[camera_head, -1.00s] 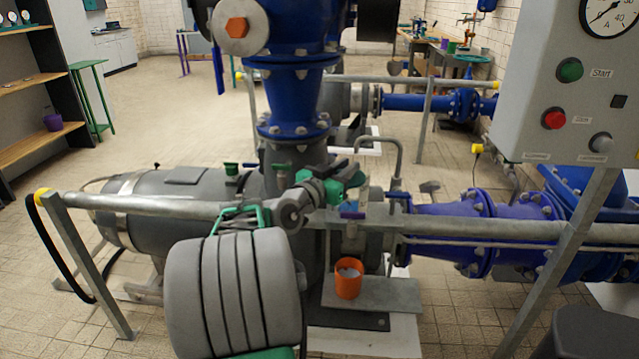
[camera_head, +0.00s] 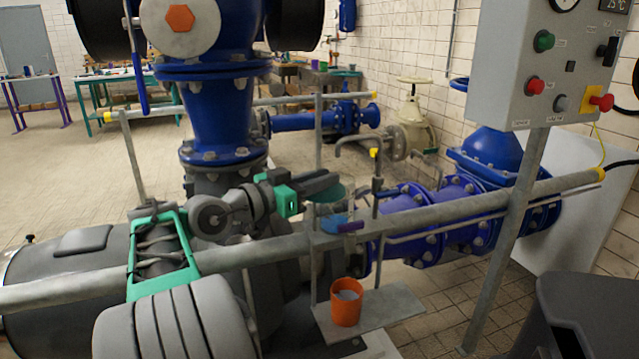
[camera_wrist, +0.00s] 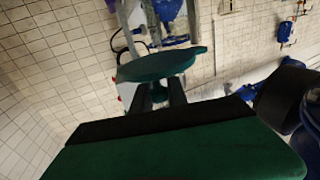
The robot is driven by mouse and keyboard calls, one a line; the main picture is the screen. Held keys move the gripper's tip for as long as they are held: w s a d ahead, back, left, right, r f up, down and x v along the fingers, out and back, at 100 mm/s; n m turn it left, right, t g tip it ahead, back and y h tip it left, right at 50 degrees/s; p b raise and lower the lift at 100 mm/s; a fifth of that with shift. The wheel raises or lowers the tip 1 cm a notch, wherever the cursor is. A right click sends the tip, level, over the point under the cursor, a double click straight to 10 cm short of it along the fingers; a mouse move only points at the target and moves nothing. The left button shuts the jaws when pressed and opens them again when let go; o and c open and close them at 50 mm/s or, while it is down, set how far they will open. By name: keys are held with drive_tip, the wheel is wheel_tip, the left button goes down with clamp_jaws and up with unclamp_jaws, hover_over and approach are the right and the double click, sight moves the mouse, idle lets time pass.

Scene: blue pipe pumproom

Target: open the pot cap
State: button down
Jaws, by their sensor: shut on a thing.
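My gripper (camera_head: 322,183) is at the middle of the head view, reaching right over the grey pipe rail. It is shut on a round dark green disc, the pot cap (camera_head: 333,194). In the wrist view the cap (camera_wrist: 162,64) sits tilted across the tips of the two dark fingers (camera_wrist: 160,92). Below the cap in the head view is a blue, partly see-through vessel (camera_head: 335,223), which looks like the pot. I cannot tell whether the cap touches it. My gripper and the rail hide part of that area.
The grey pipe rail (camera_head: 440,211) runs across just below my gripper. An orange cup (camera_head: 346,303) stands on a grey plate (camera_head: 395,304). A control box (camera_head: 540,70) and blue pipes (camera_head: 410,200) are at the right.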

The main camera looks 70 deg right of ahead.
drive_tip(key=shift+w, duration=0.1)
idle(0.4)
drive_tip(key=c, duration=1.3)
unclamp_jaws()
drive_tip(key=shift+r+p, duration=0.1)
drive_tip(key=shift+p, duration=0.2)
